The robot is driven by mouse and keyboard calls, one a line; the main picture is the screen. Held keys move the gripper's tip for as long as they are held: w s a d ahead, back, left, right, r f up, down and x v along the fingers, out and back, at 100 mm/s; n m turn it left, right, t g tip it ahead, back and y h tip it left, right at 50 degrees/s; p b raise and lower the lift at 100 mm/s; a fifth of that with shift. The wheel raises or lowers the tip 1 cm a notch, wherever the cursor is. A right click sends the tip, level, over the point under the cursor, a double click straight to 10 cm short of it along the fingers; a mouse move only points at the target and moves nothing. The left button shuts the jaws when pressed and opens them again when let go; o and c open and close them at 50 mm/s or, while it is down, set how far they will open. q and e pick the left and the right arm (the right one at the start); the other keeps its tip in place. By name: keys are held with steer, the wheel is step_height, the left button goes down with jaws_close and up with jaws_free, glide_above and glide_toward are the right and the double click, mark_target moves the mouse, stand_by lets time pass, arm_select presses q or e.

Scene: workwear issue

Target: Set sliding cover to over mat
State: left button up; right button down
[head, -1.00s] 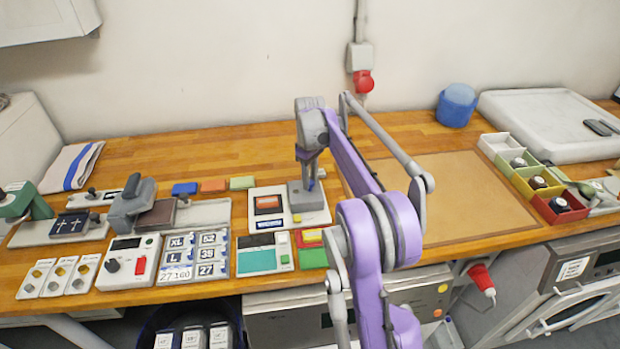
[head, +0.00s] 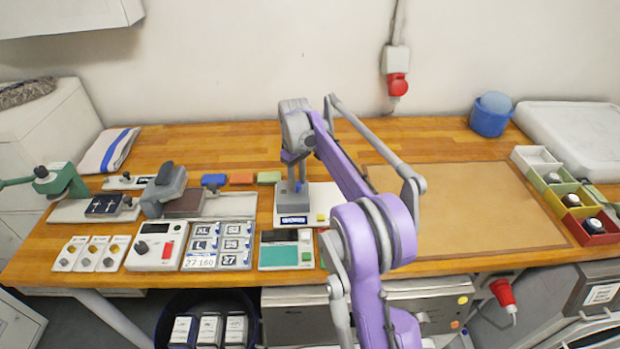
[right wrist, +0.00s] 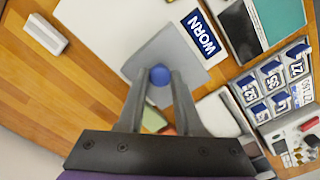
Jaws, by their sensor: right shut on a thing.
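The grey sliding cover (right wrist: 185,68) lies on a white board (head: 324,196). A blue knob (right wrist: 160,75) stands on the cover. My right gripper (head: 293,184) points down and is shut on this knob, with a finger on either side of it in the right wrist view (right wrist: 156,78). No mat patch shows on the board's left part, where the cover lies. My left gripper is out of view.
A large tan mat (head: 460,210) lies bare to the right, partly behind my right arm. Blue, orange and green blocks (head: 241,179) stand behind left. A card panel (head: 218,244) and a teal-faced pad (head: 279,255) lie in front. Open coloured bins (head: 590,228) stand far right.

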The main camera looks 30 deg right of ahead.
steer(key=shift+a, duration=0.1)
steer(key=c, duration=1)
jaws_free()
steer(key=shift+w, duration=0.1)
steer(key=o, duration=0.4)
steer(key=shift+a, duration=0.15)
steer(key=shift+r, duration=0.15)
step_height(320, 180, up, 10)
steer(key=shift+r+p, duration=0.25)
steer(key=shift+p, duration=0.3)
